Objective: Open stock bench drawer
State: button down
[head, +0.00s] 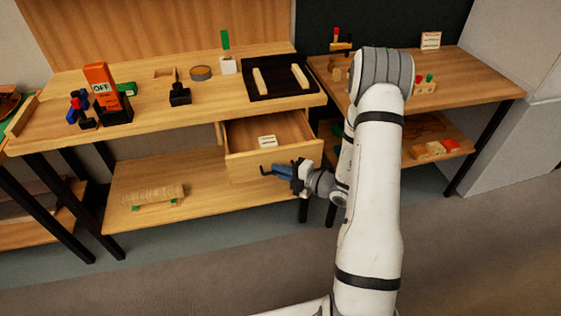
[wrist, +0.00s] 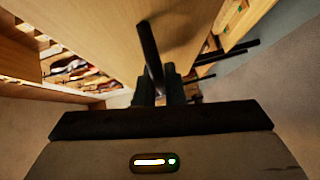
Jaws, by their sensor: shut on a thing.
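The stock bench drawer (head: 250,163) is a light wooden box under the right end of the bench top. It stands pulled out, with its inside open to view. A small white labelled block (head: 267,141) lies in it. My gripper (head: 290,171) is at the drawer front, shut on the dark bar handle, which shows in the wrist view (wrist: 149,45) running up between the fingers. In the wrist view my gripper's fingertips (wrist: 157,85) flank the bar. In the head view the gripper hides part of the handle.
The bench top (head: 150,90) carries an orange "OFF" box (head: 101,83), a black tray (head: 262,90) and small tools. A lower shelf (head: 195,195) holds a ribbed wooden piece (head: 153,195). A second bench (head: 470,80) stands at right. The floor (head: 220,270) in front is clear.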

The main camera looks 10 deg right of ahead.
jog(key=shift+s, duration=1.6)
jog(key=c, duration=1.8)
grip_release()
jog(key=v, duration=0.7)
jog(key=shift+s+d, duration=0.2)
jog(key=shift+d, duration=0.1)
